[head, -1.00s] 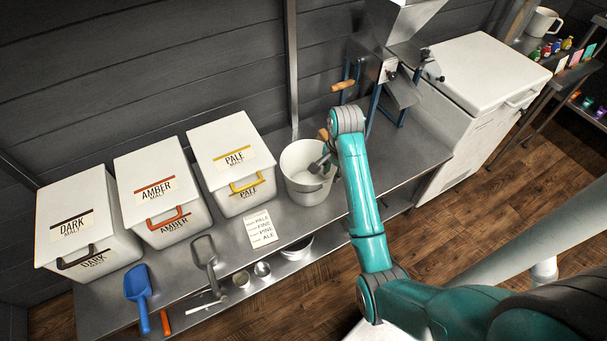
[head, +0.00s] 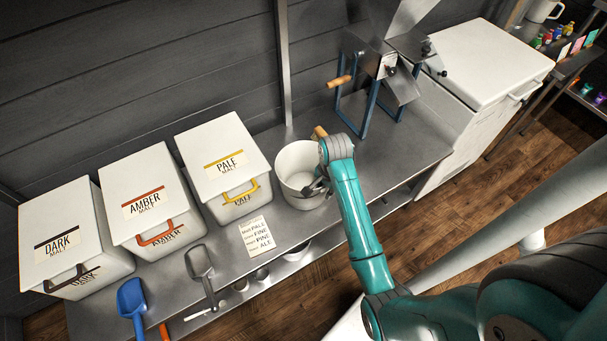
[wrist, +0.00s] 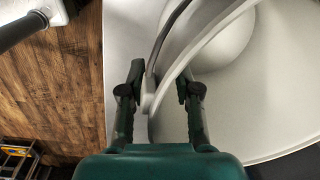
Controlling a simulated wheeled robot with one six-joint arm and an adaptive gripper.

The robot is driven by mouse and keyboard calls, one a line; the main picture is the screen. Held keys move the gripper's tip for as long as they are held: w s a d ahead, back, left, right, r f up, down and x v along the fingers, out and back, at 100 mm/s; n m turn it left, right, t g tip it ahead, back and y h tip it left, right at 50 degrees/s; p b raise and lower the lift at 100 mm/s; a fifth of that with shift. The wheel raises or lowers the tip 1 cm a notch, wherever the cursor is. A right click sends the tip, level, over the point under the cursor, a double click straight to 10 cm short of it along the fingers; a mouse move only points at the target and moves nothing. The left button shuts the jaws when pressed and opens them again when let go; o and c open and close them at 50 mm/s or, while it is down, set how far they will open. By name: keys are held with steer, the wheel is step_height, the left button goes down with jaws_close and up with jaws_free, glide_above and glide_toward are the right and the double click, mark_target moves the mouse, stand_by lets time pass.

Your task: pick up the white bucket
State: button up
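The white bucket (head: 290,160) stands upright on the steel bench, left of the grain mill, with its mouth facing up. My gripper (head: 319,187) is at the bucket's front right rim, pointing down. In the wrist view, my gripper (wrist: 160,90) has its two fingers apart, one on each side of the bucket's curved rim (wrist: 195,50). A gap shows between the left finger and the rim; contact on the right side is unclear. The bucket's inside looks empty. My forearm hides part of its right side.
The grain mill (head: 385,70) stands close behind and right of the bucket. Pale (head: 215,150), amber (head: 140,190) and dark (head: 70,225) malt bins line the left. A recipe card (head: 257,236), a grey scoop (head: 200,262) and a blue scoop (head: 131,298) lie in front.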

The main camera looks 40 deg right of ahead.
steer(key=shift+f, duration=0.65)
jaws_close()
steer(key=shift+r, duration=0.1)
